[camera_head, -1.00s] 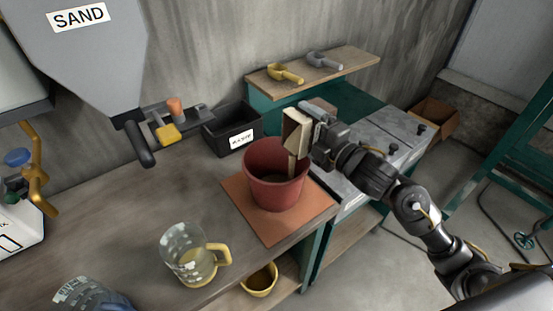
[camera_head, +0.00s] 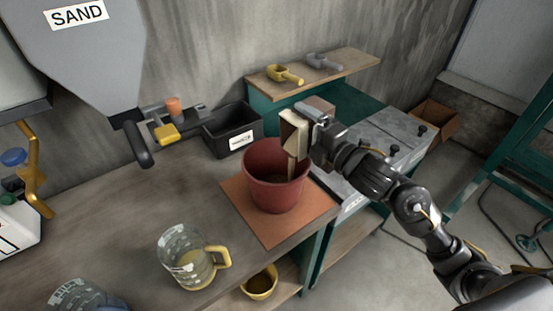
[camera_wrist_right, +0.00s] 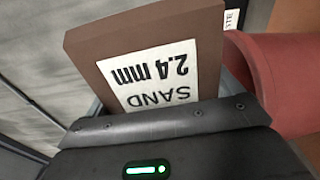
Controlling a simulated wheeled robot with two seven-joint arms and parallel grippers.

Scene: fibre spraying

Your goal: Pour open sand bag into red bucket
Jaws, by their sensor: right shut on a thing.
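The red bucket (camera_head: 275,188) stands upright on an orange mat (camera_head: 240,205) on the workbench, with some material visible inside. My right gripper (camera_head: 312,132) is shut on the sand bag (camera_head: 290,136), held tilted over the bucket's back right rim. A tan stream runs from the bag's lower end down into the bucket. In the right wrist view the brown bag (camera_wrist_right: 140,40) carries an upside-down label reading SAND 2.4 mm, and the red bucket (camera_wrist_right: 285,80) lies beside it on the right. My left gripper is not in view.
A measuring jug (camera_head: 187,257) with a yellow handle stands at the front of the bench. A black bin (camera_head: 232,130) is behind the bucket. Scoops (camera_head: 285,74) lie on the shelf (camera_head: 330,70). A grey SAND hopper (camera_head: 85,50) hangs at upper left. A yellow container (camera_head: 260,283) sits below.

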